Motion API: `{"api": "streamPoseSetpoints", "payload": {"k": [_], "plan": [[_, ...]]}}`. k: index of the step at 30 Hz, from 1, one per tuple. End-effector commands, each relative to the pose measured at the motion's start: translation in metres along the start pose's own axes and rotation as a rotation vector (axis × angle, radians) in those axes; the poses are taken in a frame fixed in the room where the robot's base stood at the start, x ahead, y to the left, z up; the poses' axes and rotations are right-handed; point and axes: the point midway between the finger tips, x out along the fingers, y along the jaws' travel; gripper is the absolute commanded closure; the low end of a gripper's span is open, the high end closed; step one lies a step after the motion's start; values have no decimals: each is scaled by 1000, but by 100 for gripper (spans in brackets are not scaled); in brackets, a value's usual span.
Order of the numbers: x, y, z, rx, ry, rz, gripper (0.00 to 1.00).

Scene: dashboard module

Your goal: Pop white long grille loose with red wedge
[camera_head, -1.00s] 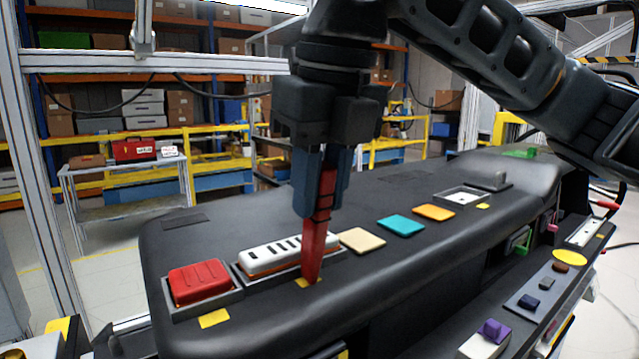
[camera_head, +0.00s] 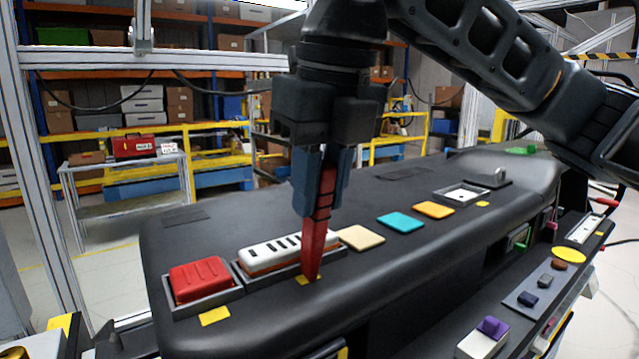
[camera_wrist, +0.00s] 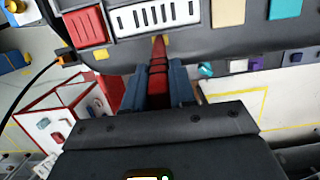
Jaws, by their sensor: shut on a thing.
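The white long grille (camera_head: 275,252) with dark slots sits in its grey frame on the black dashboard, slightly tilted, with an orange-brown lower edge showing. My gripper (camera_head: 320,205) is shut on the red wedge (camera_head: 314,250), which points down. The wedge's tip is at the grille's near side, by a small yellow mark on the dashboard; I cannot tell whether it touches the grille. In the wrist view the grille (camera_wrist: 155,17) lies ahead of the wedge (camera_wrist: 158,62), whose tip is close to its near edge.
A red block (camera_head: 199,281) sits in a frame left of the grille. Beige (camera_head: 361,237), teal (camera_head: 400,222) and orange (camera_head: 433,209) tiles lie to the right, then an open frame (camera_head: 461,195). A lower shelf at right holds a purple-topped piece (camera_head: 489,330) and other small parts.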

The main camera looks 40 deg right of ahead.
Motion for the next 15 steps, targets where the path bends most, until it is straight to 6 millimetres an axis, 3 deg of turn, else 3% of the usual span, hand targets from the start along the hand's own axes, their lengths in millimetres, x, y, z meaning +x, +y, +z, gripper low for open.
{"api": "streamPoseSetpoints", "payload": {"k": [5,15], "plan": [[-1,0,0,-1,5,-1,100],[-27,0,5,-1,2,-1,100]]}}
